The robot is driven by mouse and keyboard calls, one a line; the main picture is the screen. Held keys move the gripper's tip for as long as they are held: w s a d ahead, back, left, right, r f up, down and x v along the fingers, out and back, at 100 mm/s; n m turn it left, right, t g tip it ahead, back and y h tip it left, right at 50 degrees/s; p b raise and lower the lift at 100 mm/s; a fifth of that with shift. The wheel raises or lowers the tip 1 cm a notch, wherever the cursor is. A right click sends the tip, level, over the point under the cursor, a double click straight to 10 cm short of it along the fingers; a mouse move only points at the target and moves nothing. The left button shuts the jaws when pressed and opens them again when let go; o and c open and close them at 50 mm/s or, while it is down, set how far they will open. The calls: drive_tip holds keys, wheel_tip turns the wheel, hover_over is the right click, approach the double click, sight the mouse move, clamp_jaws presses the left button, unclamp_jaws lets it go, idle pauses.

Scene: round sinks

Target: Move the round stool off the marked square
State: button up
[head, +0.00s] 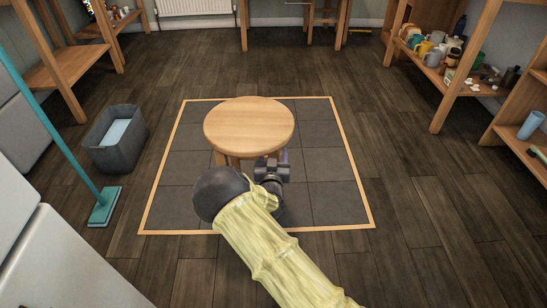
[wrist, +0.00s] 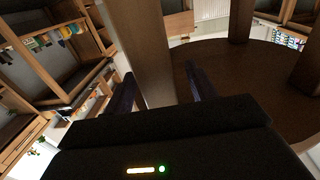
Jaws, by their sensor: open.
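The round wooden stool (head: 249,122) stands upright inside the marked square (head: 325,182), a patch of grey tiles with a light orange border. In the head view my gripper (head: 270,168) is at the near right side of the stool, below its seat level, and my arm hides part of the legs. In the wrist view, which appears upside down, a stool leg (wrist: 145,48) rises between the two spread fingers of my gripper (wrist: 162,92). The fingers are open around the leg. The dark underside of the seat (wrist: 265,85) and other legs show at right.
Wooden shelves with cups (head: 425,47) stand at right, and a wooden rack (head: 60,65) at left. Dark plank floor (head: 400,150) is clear right of the square and behind it.

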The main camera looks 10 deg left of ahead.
clamp_jaws()
idle(1.4)
